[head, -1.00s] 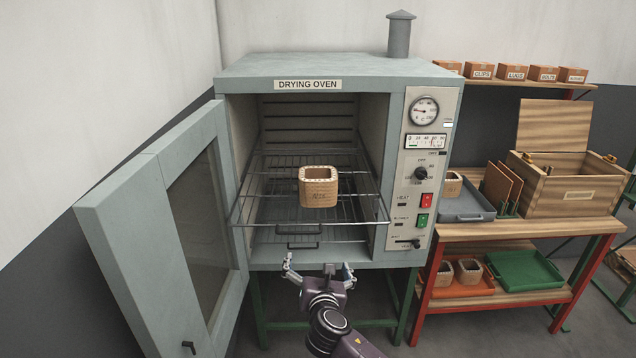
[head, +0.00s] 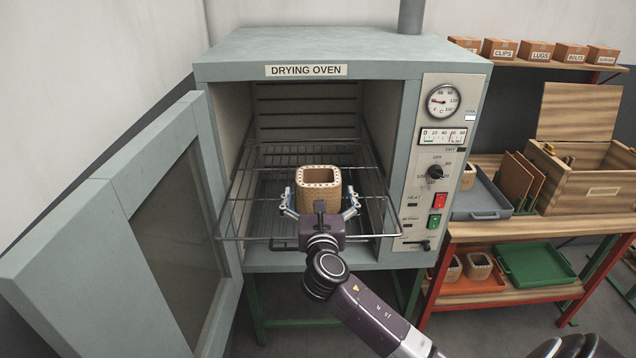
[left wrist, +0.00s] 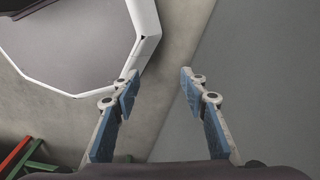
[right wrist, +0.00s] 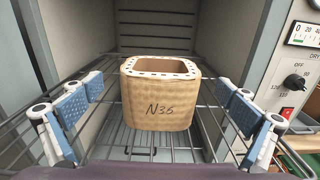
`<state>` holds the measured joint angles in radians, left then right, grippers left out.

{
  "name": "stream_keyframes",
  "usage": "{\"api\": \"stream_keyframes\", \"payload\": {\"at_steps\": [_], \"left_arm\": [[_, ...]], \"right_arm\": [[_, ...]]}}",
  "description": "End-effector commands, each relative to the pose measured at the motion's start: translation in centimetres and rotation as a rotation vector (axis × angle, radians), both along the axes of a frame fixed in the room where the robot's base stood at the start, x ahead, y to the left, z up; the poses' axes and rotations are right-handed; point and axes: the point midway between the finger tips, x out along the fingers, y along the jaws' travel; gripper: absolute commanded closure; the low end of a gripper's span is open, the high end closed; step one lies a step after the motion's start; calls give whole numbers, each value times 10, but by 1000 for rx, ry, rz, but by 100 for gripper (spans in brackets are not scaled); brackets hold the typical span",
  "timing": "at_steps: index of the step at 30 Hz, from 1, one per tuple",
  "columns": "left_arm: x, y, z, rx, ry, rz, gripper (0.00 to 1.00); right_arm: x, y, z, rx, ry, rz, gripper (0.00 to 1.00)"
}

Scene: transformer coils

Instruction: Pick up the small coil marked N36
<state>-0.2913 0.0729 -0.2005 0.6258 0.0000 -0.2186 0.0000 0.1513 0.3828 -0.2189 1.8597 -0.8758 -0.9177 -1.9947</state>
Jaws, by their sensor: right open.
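A small tan wound coil (head: 319,195) with a square opening and a pale dotted rim stands upright on the wire rack of the drying oven. In the right wrist view the coil (right wrist: 160,105) bears handwriting that starts with N3; its last digit reads as 5 or 6. My right gripper (head: 320,207) is open in front of the coil, with one finger at each side and gaps to the coil in the right wrist view. My left gripper (left wrist: 160,78) is open and empty; it shows only in its own wrist view, over grey floor.
The oven's wire rack (head: 255,215) is pulled partly out, and the oven door (head: 130,230) stands open at left. At right, a bench (head: 530,230) holds a grey tray (head: 480,200) with a coil and a wooden box (head: 600,190). Coils sit in an orange tray (head: 470,285) below.

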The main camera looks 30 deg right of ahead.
Motion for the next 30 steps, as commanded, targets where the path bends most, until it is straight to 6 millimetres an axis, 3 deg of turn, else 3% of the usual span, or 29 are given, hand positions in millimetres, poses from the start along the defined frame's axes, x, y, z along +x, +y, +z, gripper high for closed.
{"api": "stream_keyframes", "payload": {"at_steps": [13,21,30], "left_arm": [[-25,13,14,17,37,-4,60],[-11,10,20,12,16,-3,60],[-4,4,20,4,5,-1,60]], "right_arm": [[39,-25,1,2,0,-2,0],[61,-39,-1,2,-1,1,0],[63,-40,-2,2,-1,1,3]]}}
